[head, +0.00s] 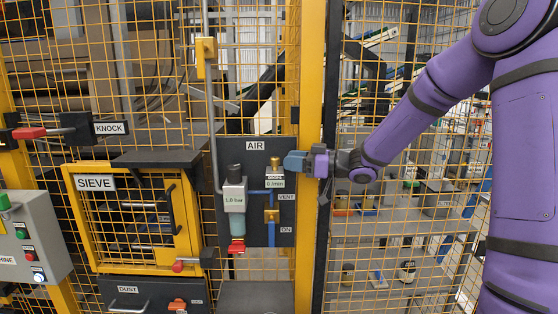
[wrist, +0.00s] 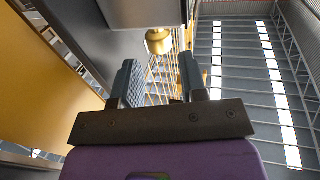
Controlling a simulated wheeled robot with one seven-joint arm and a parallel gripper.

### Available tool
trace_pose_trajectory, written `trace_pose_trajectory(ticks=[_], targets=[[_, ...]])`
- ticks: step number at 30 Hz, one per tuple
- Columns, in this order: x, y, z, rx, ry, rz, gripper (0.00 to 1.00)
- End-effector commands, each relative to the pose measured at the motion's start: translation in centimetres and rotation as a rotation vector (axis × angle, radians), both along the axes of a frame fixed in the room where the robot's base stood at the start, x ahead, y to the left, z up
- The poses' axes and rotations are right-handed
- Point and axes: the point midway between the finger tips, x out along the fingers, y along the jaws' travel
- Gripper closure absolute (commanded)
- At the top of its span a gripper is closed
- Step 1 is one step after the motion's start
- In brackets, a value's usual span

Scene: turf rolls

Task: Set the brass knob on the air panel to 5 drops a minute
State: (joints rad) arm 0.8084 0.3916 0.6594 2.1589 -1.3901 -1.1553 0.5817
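The dark air panel (head: 226,152) is mounted on the yellow mesh fence in the middle of the head view. The small brass knob (head: 275,160) is at its upper right, above a display (head: 275,184) that reads 0 /min. My gripper (head: 289,162) is just right of the knob in the head view. In the wrist view the brass knob (wrist: 158,40) is ahead, between and beyond the two fingertips of my gripper (wrist: 158,62). The fingers are apart with nothing between them, and they look clear of the knob.
Below the display are a brass valve (head: 271,215) by the VENT and ON labels and a blue pipe. Left of it hangs a regulator bowl (head: 235,200) marked 1.0 bar. A yellow post (head: 312,90) stands close behind my gripper. The sieve cabinet (head: 95,182) is at left.

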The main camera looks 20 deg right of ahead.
Motion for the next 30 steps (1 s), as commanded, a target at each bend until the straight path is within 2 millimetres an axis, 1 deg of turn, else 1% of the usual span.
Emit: trace_pose_trajectory(ticks=[1,3,7,12,20,23,24,25,30], targets=[[0.5,0.8,0.0,0.001,0.001,0.003,0.61],[1.0,1.6,0.0,0.002,0.001,0.001,0.61],[1.8,2.8,0.0,0.000,0.000,0.001,0.61],[2.2,3.4,0.0,0.000,0.000,-0.001,0.61],[2.3,3.5,0.0,-0.001,0.001,-0.001,0.61],[2.3,3.5,0.0,-0.001,0.001,-0.001,0.81],[2.3,3.5,0.0,-0.001,0.001,-0.001,0.91],[2.3,3.5,0.0,-0.001,0.001,-0.001,0.95],[2.3,3.5,0.0,-0.001,0.001,-0.005,0.95]])
